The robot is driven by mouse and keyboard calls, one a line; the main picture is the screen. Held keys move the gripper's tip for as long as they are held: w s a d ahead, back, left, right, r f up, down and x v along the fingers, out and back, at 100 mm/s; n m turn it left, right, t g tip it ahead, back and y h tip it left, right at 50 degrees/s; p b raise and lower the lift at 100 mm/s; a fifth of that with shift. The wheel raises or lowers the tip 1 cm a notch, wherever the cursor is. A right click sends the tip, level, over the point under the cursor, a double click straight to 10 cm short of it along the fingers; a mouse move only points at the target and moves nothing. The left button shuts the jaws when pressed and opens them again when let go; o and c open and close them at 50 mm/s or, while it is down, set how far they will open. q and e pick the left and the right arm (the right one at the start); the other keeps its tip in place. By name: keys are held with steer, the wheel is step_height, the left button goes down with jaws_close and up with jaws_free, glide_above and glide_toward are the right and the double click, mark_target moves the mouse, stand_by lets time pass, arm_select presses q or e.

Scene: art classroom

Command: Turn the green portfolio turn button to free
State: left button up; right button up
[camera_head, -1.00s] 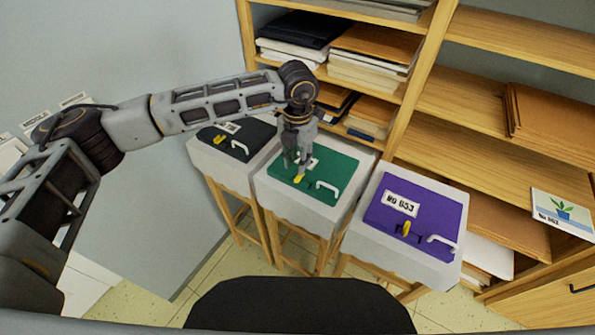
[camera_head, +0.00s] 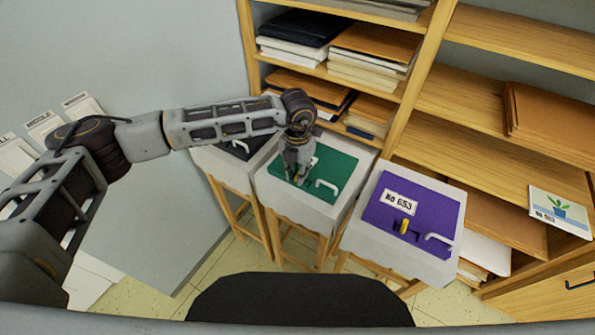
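The green portfolio (camera_head: 330,167) lies flat on the middle stand, with a white handle (camera_head: 327,185) at its front right. My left gripper (camera_head: 296,180) points down over the left part of this portfolio, right at its yellow turn button. The fingers hide nearly all of the button; only a trace of yellow shows between them. I cannot tell whether the fingers are closed on it, nor which way the button is turned. My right gripper is not in view.
A purple portfolio (camera_head: 430,207) with its own yellow button (camera_head: 404,226) lies on the right stand. A dark portfolio (camera_head: 243,148) on the left stand is partly covered by my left arm. Wooden shelves (camera_head: 475,138) with stacked folders stand behind.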

arm_select(q)
jaws_close()
